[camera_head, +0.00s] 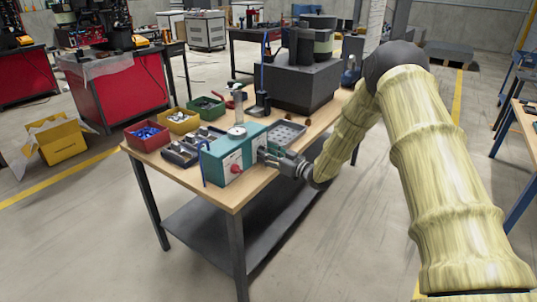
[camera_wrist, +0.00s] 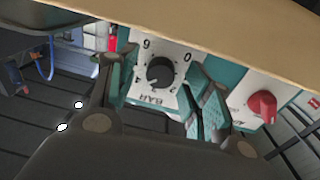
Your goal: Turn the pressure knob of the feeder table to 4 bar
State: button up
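The feeder table's teal control box (camera_head: 222,150) stands on the wooden bench. In the wrist view, the black pressure knob (camera_wrist: 160,72) sits on a white dial plate (camera_wrist: 143,56) with 0, 6 and BAR readable, seen turned over. The knob's exact setting is too small to read. My gripper (camera_wrist: 155,88) is open, one finger on each side of the knob, with a gap visible on both sides. In the head view, my gripper (camera_head: 268,157) is at the box's right side, and the knob is hidden there.
A red switch (camera_wrist: 263,105) is on the box beside the dial; it also shows in the head view (camera_head: 236,169). A grey tray (camera_head: 288,131) lies near my gripper. The bench edge (camera_wrist: 230,35) runs close to the fingers.

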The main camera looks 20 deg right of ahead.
jog(key=v, duration=1.2)
dwell(0.4)
jog(key=s+a+f+m+g+h+p, duration=0.3)
jog(key=s+a+f, duration=0.1)
jog(key=s+f, duration=0.6)
jog(key=s+a+f+m+g+h+p, duration=0.25)
jog(key=s+a+f+h, duration=0.2)
jog(key=s+f, duration=0.5)
jog(key=s+a+f+m+g+h+p, duration=0.1)
jog(key=s+g, duration=0.4)
jog(key=s, duration=1.2)
jog(key=s+a+f+m+g+h+p, duration=0.1)
jog(key=s+f+g+h+p, duration=0.1)
jog(key=s, duration=1.4)
jog(key=f+g, duration=0.1)
jog(key=g, duration=0.1)
jog(key=shift+s+a+f+g, duration=0.25)
jog(key=shift+s+a+g, duration=0.1)
jog(key=shift+s, duration=0.05)
